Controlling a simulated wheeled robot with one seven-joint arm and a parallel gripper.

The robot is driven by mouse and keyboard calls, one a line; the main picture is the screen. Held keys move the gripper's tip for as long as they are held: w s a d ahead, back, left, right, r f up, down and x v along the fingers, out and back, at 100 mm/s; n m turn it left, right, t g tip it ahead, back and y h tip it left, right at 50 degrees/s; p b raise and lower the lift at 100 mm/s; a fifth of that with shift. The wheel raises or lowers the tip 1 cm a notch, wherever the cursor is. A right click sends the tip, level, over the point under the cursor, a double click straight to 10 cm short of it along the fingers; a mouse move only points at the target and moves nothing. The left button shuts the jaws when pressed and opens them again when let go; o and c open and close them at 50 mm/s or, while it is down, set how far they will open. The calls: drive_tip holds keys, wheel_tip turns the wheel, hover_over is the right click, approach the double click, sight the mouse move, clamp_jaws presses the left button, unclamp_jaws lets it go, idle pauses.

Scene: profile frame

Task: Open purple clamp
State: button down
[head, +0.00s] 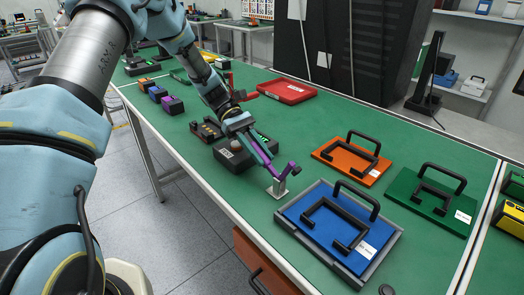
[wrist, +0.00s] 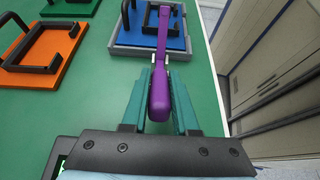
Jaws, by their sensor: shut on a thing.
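The purple clamp (wrist: 161,85) has a long purple lever. In the wrist view its thick end lies between the two teal fingers of my gripper (wrist: 159,100), which is shut on it. In the head view the clamp's purple arm (head: 264,158) runs from my gripper (head: 251,146) down to a metal bracket (head: 279,185) on the green table. The lever looks tilted, and its far end points toward the blue plate. My fingers partly hide the lever in the head view.
A blue plate (head: 316,234) with black handles lies in a grey tray (head: 366,277) just past the clamp. An orange plate (head: 334,166) and a green plate (head: 411,202) lie behind it. A black box (head: 229,158) with buttons is under my arm. The table edge is close to the clamp.

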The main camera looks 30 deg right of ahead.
drive_tip(key=shift+w+f+g, duration=0.1)
drive_tip(key=shift+f+g, duration=0.15)
drive_tip(key=shift+g, duration=0.15)
drive_tip(key=c, duration=0.7)
unclamp_jaws()
drive_tip(key=shift+w+a+r+b, duration=0.1)
drive_tip(key=shift+w+b, duration=0.25)
drive_tip(key=shift+w, duration=0.2)
drive_tip(key=b+v, duration=0.3)
drive_tip(key=v, duration=0.5)
drive_tip(key=shift+w+a+r, duration=0.1)
drive_tip(key=shift+w+r, duration=0.1)
drive_tip(key=shift+w, duration=0.05)
drive_tip(key=shift+w+a+r, duration=0.15)
drive_tip(key=shift+w+r, duration=0.15)
drive_tip(key=shift+w, duration=0.2)
